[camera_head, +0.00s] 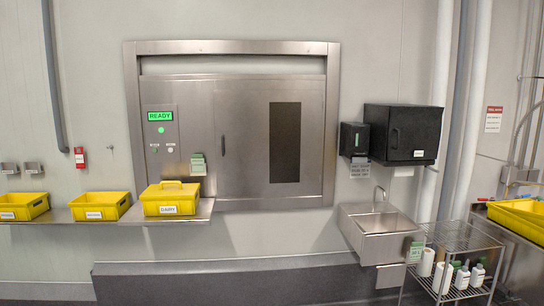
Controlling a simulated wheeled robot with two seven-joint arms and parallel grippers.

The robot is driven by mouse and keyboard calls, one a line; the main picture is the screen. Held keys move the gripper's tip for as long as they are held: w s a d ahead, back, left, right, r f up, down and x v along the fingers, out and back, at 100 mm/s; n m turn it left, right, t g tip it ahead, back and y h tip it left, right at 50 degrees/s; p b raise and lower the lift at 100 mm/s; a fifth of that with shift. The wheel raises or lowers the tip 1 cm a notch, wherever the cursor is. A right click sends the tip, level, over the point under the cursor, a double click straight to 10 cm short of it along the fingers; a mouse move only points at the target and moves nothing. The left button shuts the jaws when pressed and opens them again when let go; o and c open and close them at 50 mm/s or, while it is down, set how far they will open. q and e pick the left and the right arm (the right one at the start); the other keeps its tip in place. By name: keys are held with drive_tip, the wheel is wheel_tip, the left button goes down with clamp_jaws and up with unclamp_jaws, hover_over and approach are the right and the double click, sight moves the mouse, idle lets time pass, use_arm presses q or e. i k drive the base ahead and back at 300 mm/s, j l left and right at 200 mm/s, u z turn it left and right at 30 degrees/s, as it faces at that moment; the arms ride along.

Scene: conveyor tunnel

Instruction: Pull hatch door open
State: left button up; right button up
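The hatch door (243,140) is a steel panel in a steel-framed wall unit in the head view. It has a dark upright window (285,142) and a small dark vertical handle (223,146) at its left edge. The door looks shut, flush with the frame. To its left is a control panel with a green READY display (160,116), a green light and small buttons below. Neither of my grippers is in view.
A lidded yellow box labelled DAIRY (171,199) stands on a steel shelf (196,212) below the panel. Open yellow bins (100,206) stand left. A sink (381,226), black dispensers (402,134) and a wire rack (455,238) are right. The wall before the door is unobstructed.

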sight(267, 142)
drive_tip(key=i+j+u, duration=0.3)
drive_tip(key=i, duration=0.45)
drive_tip(key=i+u, duration=0.35)
drive_tip(key=i, duration=0.35)
